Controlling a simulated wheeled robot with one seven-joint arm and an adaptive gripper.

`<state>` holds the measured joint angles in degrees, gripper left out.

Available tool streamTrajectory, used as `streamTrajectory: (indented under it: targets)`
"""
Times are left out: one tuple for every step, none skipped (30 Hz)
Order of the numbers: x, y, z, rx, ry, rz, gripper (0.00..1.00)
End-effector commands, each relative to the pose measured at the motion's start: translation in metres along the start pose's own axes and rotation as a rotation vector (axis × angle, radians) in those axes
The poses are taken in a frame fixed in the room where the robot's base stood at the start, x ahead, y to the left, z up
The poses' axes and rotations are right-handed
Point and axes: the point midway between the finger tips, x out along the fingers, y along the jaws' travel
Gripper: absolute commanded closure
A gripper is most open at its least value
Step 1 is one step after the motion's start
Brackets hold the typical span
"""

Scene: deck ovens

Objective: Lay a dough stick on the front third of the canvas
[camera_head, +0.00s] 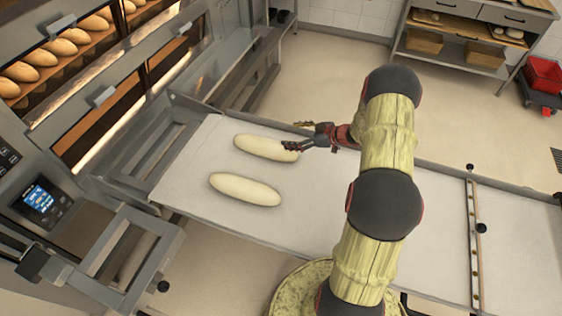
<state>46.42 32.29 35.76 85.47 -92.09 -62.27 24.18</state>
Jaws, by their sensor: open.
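A pale canvas (317,222) covers a long metal-framed loader that runs from the oven front towards the right. Two smooth, pale dough sticks lie on its oven end, roughly parallel and apart from each other. One dough stick (265,147) is nearer the far edge; the other dough stick (245,189) is nearer the middle. My gripper (291,135) is open at the right end of the far dough stick. One dark finger overlaps that end in the picture, and the other finger shows beyond it. I cannot tell whether they touch. My arm hides part of the canvas.
The deck oven (70,115) with baked loaves stands at the left, with a lit control panel (41,200). A rail with dark knobs (475,235) crosses the loader at the right. A shelf table (470,45) and a red crate (543,73) stand at the back.

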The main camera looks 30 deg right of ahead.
Motion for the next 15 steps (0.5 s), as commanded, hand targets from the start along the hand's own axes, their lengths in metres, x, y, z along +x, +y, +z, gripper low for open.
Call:
streamTrajectory:
  targets:
    - [0.002,0.014,-0.029,-0.036,-0.025,0.052,0.24]
    - [0.002,0.022,-0.045,-0.053,-0.045,0.09,0.24]
    - [0.001,0.033,-0.068,-0.074,-0.073,0.146,0.24]
    - [-0.001,0.04,-0.085,-0.086,-0.095,0.189,0.24]
    - [-0.003,0.046,-0.103,-0.099,-0.115,0.231,0.24]
    - [-0.008,0.052,-0.126,-0.109,-0.141,0.287,0.24]
    - [-0.013,0.055,-0.143,-0.115,-0.159,0.328,0.24]
    - [-0.017,0.057,-0.159,-0.118,-0.178,0.367,0.24]
    - [-0.025,0.057,-0.18,-0.119,-0.2,0.417,0.24]
    - [-0.031,0.056,-0.195,-0.117,-0.216,0.452,0.24]
    - [-0.038,0.054,-0.21,-0.112,-0.233,0.487,0.24]
    - [-0.048,0.048,-0.229,-0.104,-0.252,0.53,0.24]
    - [-0.056,0.043,-0.241,-0.094,-0.267,0.56,0.24]
    - [-0.065,0.037,-0.254,-0.083,-0.281,0.588,0.24]
    - [-0.075,0.026,-0.268,-0.063,-0.3,0.622,0.24]
